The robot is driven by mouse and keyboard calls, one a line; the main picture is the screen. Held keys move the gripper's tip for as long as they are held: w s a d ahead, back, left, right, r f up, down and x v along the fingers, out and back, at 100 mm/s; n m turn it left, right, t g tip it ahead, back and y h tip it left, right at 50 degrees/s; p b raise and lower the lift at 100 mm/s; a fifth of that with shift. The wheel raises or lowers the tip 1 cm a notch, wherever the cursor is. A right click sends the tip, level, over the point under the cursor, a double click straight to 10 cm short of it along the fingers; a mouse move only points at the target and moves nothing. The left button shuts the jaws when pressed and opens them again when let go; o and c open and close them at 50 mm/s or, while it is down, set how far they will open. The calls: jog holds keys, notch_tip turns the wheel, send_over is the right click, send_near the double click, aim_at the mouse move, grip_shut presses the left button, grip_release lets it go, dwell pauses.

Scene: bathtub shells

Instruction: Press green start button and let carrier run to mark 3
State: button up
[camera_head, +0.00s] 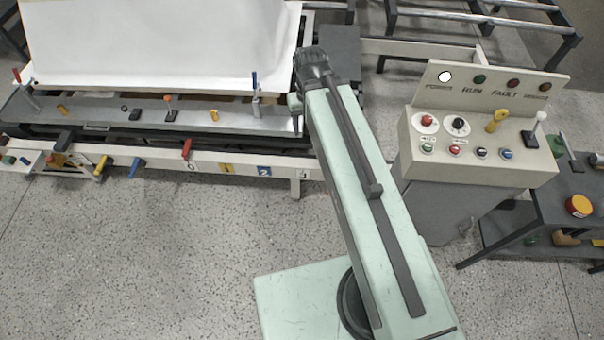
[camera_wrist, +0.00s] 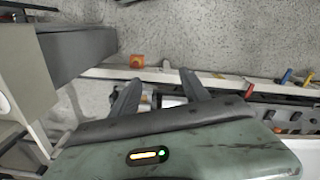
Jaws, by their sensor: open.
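The green start button (camera_head: 427,148) sits at the left end of the lower button row on the beige control console (camera_head: 470,172), right of my arm. The carrier (camera_head: 270,122) appears to be the grey plate bearing the large white shell (camera_head: 150,42), at the upper left. Number marks 0 (camera_head: 190,166), 1 (camera_head: 227,168) and 2 (camera_head: 264,171) show on the white front rail; I cannot make out mark 3. My gripper's fingers are hidden in the head view. In the wrist view my gripper (camera_wrist: 158,88) is open and empty, apart from the console's buttons.
One white lamp (camera_head: 445,77) looks lit. A dark side table (camera_head: 545,200) stands right. Speckled floor in front is clear.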

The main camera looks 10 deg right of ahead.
jog(key=shift+c, duration=0.3)
grip_shut()
dwell(1.5)
